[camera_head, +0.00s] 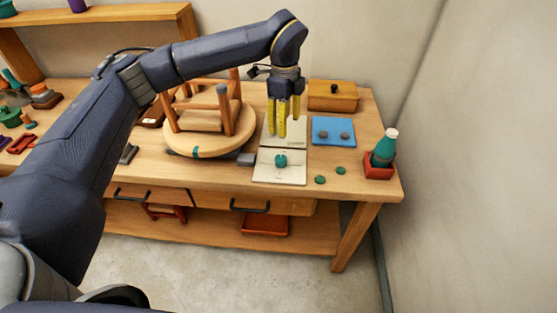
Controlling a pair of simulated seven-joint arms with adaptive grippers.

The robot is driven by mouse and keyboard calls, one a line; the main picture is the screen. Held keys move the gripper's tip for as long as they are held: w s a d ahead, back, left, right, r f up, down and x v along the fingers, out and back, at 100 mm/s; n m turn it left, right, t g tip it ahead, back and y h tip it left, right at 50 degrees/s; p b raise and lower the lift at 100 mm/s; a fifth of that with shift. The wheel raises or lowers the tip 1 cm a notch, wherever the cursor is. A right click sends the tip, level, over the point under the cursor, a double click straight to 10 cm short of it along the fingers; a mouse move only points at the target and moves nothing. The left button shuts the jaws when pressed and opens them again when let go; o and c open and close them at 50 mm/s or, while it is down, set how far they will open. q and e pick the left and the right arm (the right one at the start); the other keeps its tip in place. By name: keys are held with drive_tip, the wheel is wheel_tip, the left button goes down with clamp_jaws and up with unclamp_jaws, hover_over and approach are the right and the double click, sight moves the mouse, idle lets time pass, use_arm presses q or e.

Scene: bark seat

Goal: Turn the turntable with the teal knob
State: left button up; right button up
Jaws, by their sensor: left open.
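The teal knob (281,160) stands on a pale panel (266,174) near the front of the bench. The round wooden turntable (182,144) is to its left, with a teal mark on its front rim. An upturned wooden stool (206,118) with its legs up sits on the turntable. My left gripper (282,132) points down with yellow fingers, open and empty. It appears above and slightly behind the knob, apart from it. My left arm crosses from the lower left and hides part of the bench's left side. My right gripper does not show.
A blue tray (333,131) with two grey discs and a wooden box (333,95) are to the right. A teal bottle (384,149) stands in a red holder (379,169) near the right edge. Small green discs (320,180) lie at the front.

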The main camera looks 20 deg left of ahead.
sight(281, 158)
use_arm(q)
drive_tip(key=shift+n, duration=0.3)
drive_tip(key=f, duration=1.1)
drive_tip(key=a+f, duration=0.1)
drive_tip(key=f, duration=0.4)
drive_tip(key=shift+w+a+f, duration=0.1)
drive_tip(key=shift+w+f, duration=0.2)
drive_tip(key=shift+f, duration=0.05)
clamp_jaws()
